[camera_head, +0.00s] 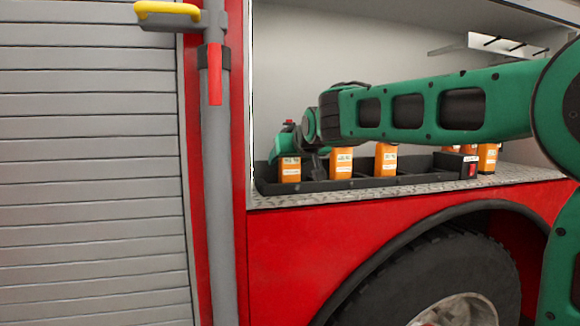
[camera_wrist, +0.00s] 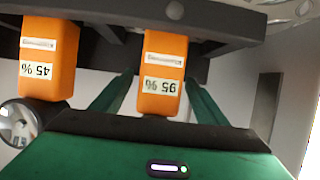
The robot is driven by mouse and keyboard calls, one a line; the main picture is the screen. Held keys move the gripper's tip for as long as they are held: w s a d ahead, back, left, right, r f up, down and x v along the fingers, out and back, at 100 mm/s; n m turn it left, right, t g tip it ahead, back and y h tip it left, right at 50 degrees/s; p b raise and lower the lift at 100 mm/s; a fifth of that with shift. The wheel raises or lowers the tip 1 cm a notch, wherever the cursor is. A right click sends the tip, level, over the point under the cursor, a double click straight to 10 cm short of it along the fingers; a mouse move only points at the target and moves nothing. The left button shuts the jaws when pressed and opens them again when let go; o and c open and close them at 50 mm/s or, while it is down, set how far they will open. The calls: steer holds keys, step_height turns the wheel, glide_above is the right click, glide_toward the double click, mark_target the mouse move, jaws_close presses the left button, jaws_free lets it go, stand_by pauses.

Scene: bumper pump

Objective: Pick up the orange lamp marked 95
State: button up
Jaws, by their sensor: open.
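The orange lamp marked 95 (camera_wrist: 163,72) hangs upside down in the wrist view, its white label facing my camera. My gripper (camera_wrist: 160,84) is open, with one green finger on each side of this lamp. Whether the fingers touch it, I cannot tell. In the camera_head view the leftmost orange lamp (camera_head: 290,172) appears to be the same one, standing in a black tray (camera_head: 330,185). My green hand is just above and behind it there, and its fingertips are mostly hidden.
An orange lamp marked 45 (camera_wrist: 47,62) is close beside it in the wrist view. More orange lamps (camera_head: 386,160) stand along the tray to the right. The tray sits on a metal tread ledge (camera_head: 420,188) inside the red truck's compartment. A grey pipe (camera_head: 216,200) stands left of the opening.

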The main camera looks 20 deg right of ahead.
steer(key=c, duration=1.6)
steer(key=shift+o, duration=0.2)
steer(key=shift+r, duration=0.1)
